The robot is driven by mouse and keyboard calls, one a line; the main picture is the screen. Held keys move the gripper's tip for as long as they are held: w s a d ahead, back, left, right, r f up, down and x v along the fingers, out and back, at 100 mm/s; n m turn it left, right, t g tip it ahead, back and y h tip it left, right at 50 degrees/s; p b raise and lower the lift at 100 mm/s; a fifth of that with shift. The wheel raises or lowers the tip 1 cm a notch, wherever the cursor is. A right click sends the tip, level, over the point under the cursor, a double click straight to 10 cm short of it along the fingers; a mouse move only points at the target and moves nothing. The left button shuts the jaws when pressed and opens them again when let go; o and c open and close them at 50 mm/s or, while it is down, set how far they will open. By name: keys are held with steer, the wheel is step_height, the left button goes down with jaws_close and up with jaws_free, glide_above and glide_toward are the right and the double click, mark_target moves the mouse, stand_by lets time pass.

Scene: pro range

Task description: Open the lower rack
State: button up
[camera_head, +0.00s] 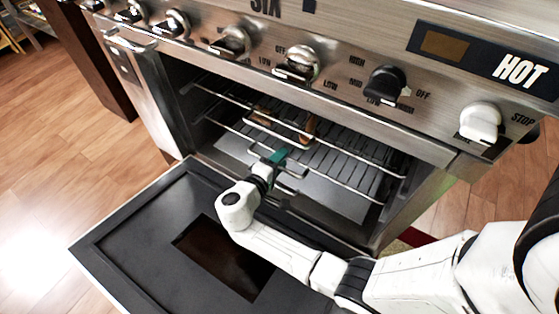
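The oven (150,85) stands with its door (130,235) folded down flat. Two wire rack levels show inside, one above the other. The upper rack (355,157) has its front rail across the opening. The lower rack (340,183) has its front rail below that and appears to sit inside the oven. My gripper (279,157), with a teal part near its tip, reaches over the door to the lower rack's front rail, near a wire loop there. The fingers are small and partly hidden, so whether they grip the rail cannot be told.
Brownish items (306,130) lie inside on a rack. Above the opening is a panel with several knobs, including a black one (385,84) and a white one (480,122). My arm crosses over the door from the lower right. Wooden floor (60,130) is clear at left.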

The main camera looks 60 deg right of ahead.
steer(key=shift+c, duration=0.2)
steer(key=c, duration=0.6)
jaws_close()
steer(key=shift+a+f, duration=0.1)
steer(key=shift+f, duration=0.05)
